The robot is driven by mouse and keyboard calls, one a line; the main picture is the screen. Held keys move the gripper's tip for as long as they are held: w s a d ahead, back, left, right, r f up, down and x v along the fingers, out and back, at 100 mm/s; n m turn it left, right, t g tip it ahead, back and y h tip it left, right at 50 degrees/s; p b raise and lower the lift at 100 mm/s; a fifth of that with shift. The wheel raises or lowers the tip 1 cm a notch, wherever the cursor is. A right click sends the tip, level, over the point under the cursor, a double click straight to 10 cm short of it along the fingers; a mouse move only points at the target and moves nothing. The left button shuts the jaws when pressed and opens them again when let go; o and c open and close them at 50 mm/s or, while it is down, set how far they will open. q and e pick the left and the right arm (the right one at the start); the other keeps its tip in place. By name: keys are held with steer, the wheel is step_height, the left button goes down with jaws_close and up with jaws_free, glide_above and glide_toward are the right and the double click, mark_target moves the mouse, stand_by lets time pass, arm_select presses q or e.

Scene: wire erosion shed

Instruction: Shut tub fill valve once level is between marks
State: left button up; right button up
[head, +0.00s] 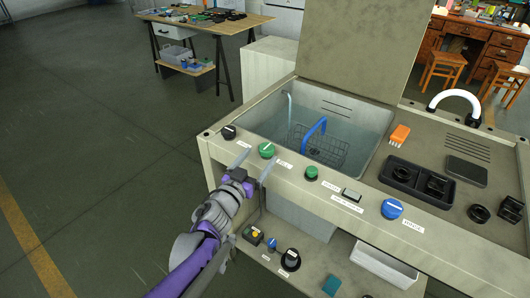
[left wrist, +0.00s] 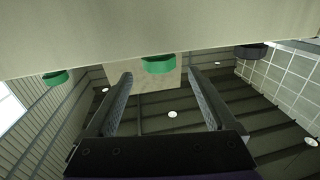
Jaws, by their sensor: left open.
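The tub (head: 365,122) is sunk into a beige machine and holds clear bluish water with a wire basket (head: 318,147) in it. A pale vertical streak, perhaps a pipe or stream, shows at its left back corner.
A shelf below the ledge holds a black dial (head: 290,260), a small yellow-and-black switch box (head: 253,235) and a white bin (head: 385,265). The floor at left is clear.

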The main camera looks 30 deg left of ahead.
mark_target(263, 153)
arm_select(q)
steer(key=w, duration=0.4)
steer(key=shift+a, duration=0.15)
steer(key=c, duration=1.4)
steer(key=shift+o, duration=0.2)
